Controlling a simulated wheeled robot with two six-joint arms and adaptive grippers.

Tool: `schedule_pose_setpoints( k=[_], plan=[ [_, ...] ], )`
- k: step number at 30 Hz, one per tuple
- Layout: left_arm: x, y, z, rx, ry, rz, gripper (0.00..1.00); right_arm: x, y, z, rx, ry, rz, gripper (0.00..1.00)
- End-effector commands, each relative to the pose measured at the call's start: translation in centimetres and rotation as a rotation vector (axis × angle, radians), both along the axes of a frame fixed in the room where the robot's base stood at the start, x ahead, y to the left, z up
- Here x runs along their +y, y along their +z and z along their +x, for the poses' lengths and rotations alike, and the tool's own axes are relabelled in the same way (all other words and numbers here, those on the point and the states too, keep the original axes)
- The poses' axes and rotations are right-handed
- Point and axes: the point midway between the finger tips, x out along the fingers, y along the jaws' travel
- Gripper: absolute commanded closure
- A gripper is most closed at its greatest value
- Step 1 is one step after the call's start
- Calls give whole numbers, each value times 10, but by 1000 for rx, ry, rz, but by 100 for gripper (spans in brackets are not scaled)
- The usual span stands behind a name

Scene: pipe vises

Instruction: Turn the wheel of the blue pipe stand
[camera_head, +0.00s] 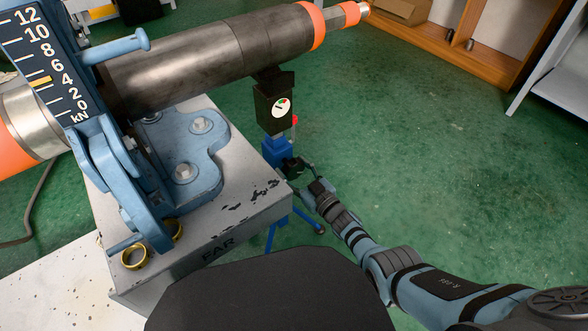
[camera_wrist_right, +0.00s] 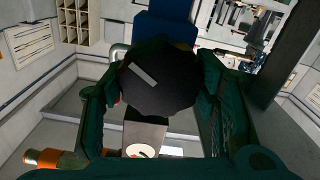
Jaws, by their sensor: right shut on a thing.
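The blue pipe stand (camera_head: 276,151) stands on the floor right of the grey block, under a dark pipe. Its blue legs spread below, and its black head carries a small round dial. Its black wheel (camera_head: 291,167) sits on the side of the blue column. My right gripper (camera_head: 300,173) reaches in from the lower right and is shut on the wheel. In the right wrist view the dark, many-sided wheel (camera_wrist_right: 158,80) lies between the two fingers. The blue column shows behind it at the top. My left gripper is not in view.
The dark pipe (camera_head: 190,62) with orange bands crosses above the stand. A blue vise (camera_head: 180,150) with a kN scale is bolted to the grey block (camera_head: 225,215). Two brass rings (camera_head: 134,257) lie on the block's edge. Green floor (camera_head: 430,160) to the right is clear.

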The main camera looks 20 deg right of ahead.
Motion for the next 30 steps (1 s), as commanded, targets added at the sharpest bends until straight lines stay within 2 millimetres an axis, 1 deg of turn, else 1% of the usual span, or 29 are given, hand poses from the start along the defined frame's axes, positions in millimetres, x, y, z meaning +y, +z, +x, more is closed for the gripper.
schedule_pose_setpoints(
  k=[9, 22, 23, 24, 26, 30],
  plan=[
    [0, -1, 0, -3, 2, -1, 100, -1, -1, 0, 35, -2, 83, 73],
    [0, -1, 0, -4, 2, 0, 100, 0, -1, -1, 38, -1, 89, 73],
    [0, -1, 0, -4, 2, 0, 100, 0, -1, -1, 38, -1, 89, 40],
    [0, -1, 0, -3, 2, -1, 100, 0, -1, 0, 38, -1, 89, 34],
    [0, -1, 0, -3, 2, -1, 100, 0, -1, 0, 38, -1, 89, 24],
    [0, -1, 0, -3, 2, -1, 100, 0, -1, 0, 36, 0, 89, 24]
  ],
)
